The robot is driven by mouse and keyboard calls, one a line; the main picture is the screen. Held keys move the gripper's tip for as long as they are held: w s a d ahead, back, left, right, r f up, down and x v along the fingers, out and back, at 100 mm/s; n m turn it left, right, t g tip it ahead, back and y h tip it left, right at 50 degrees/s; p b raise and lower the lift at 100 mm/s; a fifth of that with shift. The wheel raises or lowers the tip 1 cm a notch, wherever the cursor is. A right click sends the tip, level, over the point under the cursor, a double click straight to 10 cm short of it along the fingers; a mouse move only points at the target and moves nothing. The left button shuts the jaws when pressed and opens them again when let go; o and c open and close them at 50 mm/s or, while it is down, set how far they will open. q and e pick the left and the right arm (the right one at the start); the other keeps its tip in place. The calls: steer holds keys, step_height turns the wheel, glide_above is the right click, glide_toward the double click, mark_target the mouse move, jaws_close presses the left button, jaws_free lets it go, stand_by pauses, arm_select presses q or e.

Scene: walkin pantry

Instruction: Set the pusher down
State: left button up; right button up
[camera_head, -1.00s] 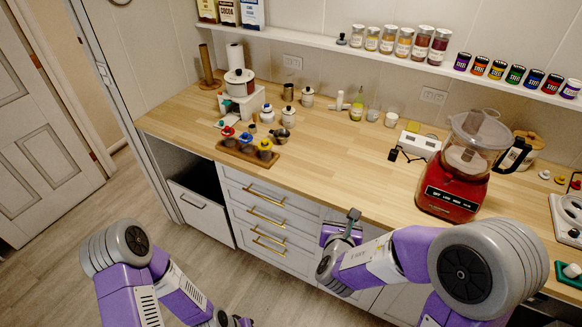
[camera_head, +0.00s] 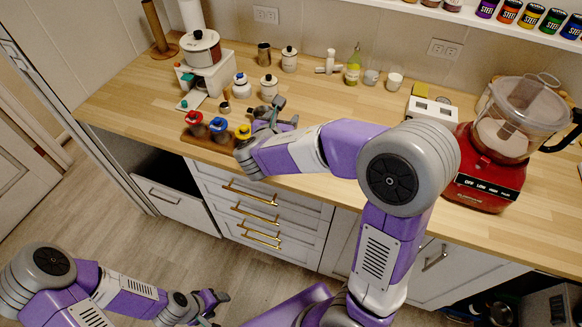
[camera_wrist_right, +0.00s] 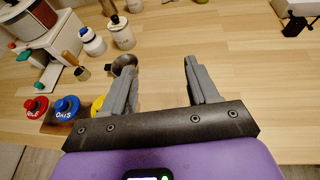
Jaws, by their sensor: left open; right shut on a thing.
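My right gripper (camera_head: 285,111) is over the front part of the wooden counter (camera_head: 330,105), right of the yellow-lidded jar. In the right wrist view, its two fingers (camera_wrist_right: 160,68) stand apart, closed to a held width. The pusher between them cannot be made out clearly; wood shows through the gap. A dark round bowl-like piece (camera_wrist_right: 125,64) is beside the left finger and partly hidden by it. My left gripper (camera_head: 210,301) is open and empty, low in front of the cabinets. The red food processor (camera_head: 490,160) with its clear bowl stands at the right.
Red-, blue- and yellow-lidded jars (camera_head: 218,126) stand in a wooden rack left of my right gripper. Behind are white canisters (camera_head: 268,86) and a white machine with a pot (camera_head: 203,68). A white toaster-like box (camera_head: 433,108) stands toward the right. The middle counter is clear.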

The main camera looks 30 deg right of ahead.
arm_select(q)
step_height(320, 180, down, 10)
steer(key=b, duration=0.8)
steer(key=shift+w+r, duration=0.15)
steer(key=shift+r, duration=0.05)
arm_select(e)
steer(key=d+f+m+g, duration=0.1)
steer(key=f, duration=0.2)
steer(key=d+f+m+g+h, duration=0.1)
steer(key=d+f, duration=0.1)
steer(key=f, duration=0.2)
steer(key=d+f+m+h, duration=0.1)
steer(key=f, duration=0.2)
steer(key=shift+s+d+f+g, duration=0.2)
steer(key=shift+d+g, duration=0.1)
steer(key=shift+g, duration=0.1)
steer(key=shift+f, duration=0.25)
steer(key=o, duration=1)
steer(key=shift+r, duration=0.1)
steer(key=shift+o, duration=0.3)
